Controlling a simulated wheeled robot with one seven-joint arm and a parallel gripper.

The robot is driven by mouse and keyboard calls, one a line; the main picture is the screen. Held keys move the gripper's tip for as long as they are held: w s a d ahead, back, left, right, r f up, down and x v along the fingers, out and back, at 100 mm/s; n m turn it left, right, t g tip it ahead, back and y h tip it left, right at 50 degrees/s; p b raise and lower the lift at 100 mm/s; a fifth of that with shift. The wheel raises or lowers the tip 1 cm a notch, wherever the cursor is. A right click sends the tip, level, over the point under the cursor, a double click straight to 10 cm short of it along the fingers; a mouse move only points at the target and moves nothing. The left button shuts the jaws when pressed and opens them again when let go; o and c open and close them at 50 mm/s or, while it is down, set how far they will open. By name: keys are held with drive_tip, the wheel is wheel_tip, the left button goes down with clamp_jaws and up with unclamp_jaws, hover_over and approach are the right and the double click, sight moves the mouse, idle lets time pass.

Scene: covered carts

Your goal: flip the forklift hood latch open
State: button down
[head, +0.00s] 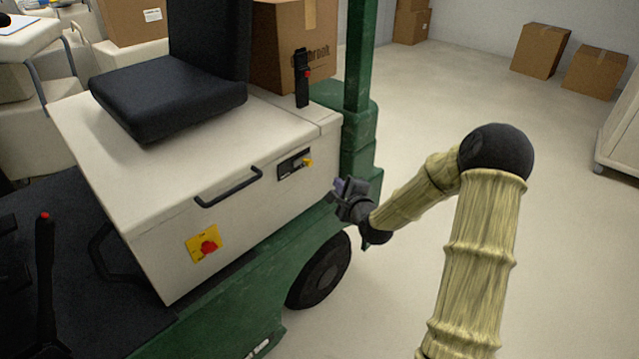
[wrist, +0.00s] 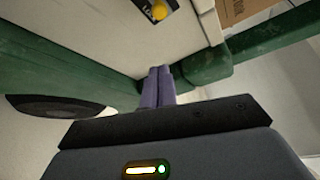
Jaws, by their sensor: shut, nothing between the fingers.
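The forklift hood (head: 160,185) is a cream box under the black seat and looks closed. Its latch (head: 294,163) is a small dark plate with a yellow knob on the hood's side, near the right end. The yellow knob also shows at the top of the wrist view (wrist: 159,10). My gripper (head: 339,187) is to the right of the latch and a little lower, apart from it. Its purple fingers are together and empty in the wrist view (wrist: 158,72). A black handle (head: 229,188) is on the hood left of the latch.
A red knob on a yellow plate (head: 207,245) is lower on the hood side. A green post (head: 359,60) and green body (head: 230,295) with a black wheel (head: 320,272) are close to my gripper.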

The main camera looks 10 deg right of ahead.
sight(306, 162)
drive_tip(key=shift+w+d+m+t, duration=0.2)
drive_tip(key=shift+d+m+t, duration=0.1)
drive_tip(key=shift+m, duration=0.2)
drive_tip(key=w+a, duration=0.4)
drive_tip(key=w, duration=0.4)
drive_tip(key=shift+a+r+h, duration=0.15)
drive_tip(key=shift+a+h, duration=0.15)
drive_tip(key=shift+a, duration=0.1)
idle(0.5)
